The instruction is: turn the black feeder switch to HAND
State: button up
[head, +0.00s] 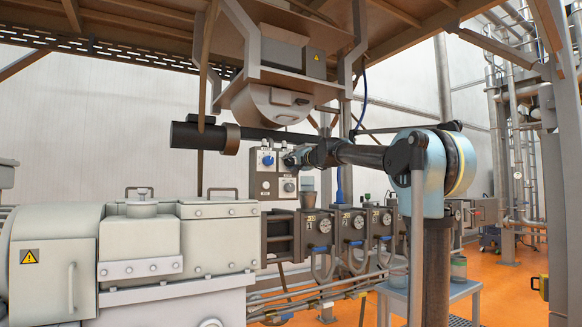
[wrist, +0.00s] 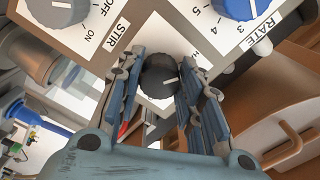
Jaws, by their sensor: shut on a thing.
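The black feeder switch (wrist: 159,76) is a round dark knob on a white label plate in the wrist view. Its white pointer line points to the right of the picture. My gripper (wrist: 161,82) has one finger on each side of the knob and is shut on it. The fingers cover most of the label, and only a letter like H shows near the right finger. In the head view my gripper (head: 295,158) is at the upper right of the grey control box (head: 256,184). The switch is hidden there behind the gripper.
A blue RATE knob (wrist: 238,6) and a grey STIR knob (wrist: 60,10) sit close by on the same panel. A brown box with a handle (wrist: 290,138) is at the right of the wrist view. Feeder hopper (head: 270,103) hangs above the panel.

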jog(key=o, duration=1.1)
jog(key=shift+w+f, duration=0.1)
jog(key=shift+f, duration=0.05)
jog(key=shift+c, duration=0.2)
jog(key=v, duration=1.2)
jog(key=s+d+f+n+g+h, duration=0.1)
jog(key=s+f+n+g, duration=0.1)
jog(key=s+f, duration=0.65)
jog(key=s+d+f+n+g, duration=0.25)
jog(key=s+f, duration=0.25)
jog(key=f, duration=0.7)
jog(key=s+f+n+g+h, duration=0.1)
jog(key=s+f+n+g, duration=0.15)
jog(key=s+f, duration=0.65)
jog(key=s+d+f+g+h, duration=0.2)
jog(key=s+d+f, duration=0.3)
jog(key=f, duration=0.6)
jog(key=s+d+f+g+h, duration=0.2)
jog(key=s+d+f+h, duration=0.1)
jog(key=s+d+f, duration=0.3)
jog(key=s+d+f+m+g+h, duration=0.1)
jog(key=s+d+f+h, duration=0.2)
jog(key=f, duration=1.2)
jog(key=s+d, duration=0.3)
jog(key=s, duration=0.3)
jog(key=shift+s+d+f+g, duration=0.15)
jog(key=shift+s+f+g, duration=0.05)
jog(key=shift+f+g, duration=0.2)
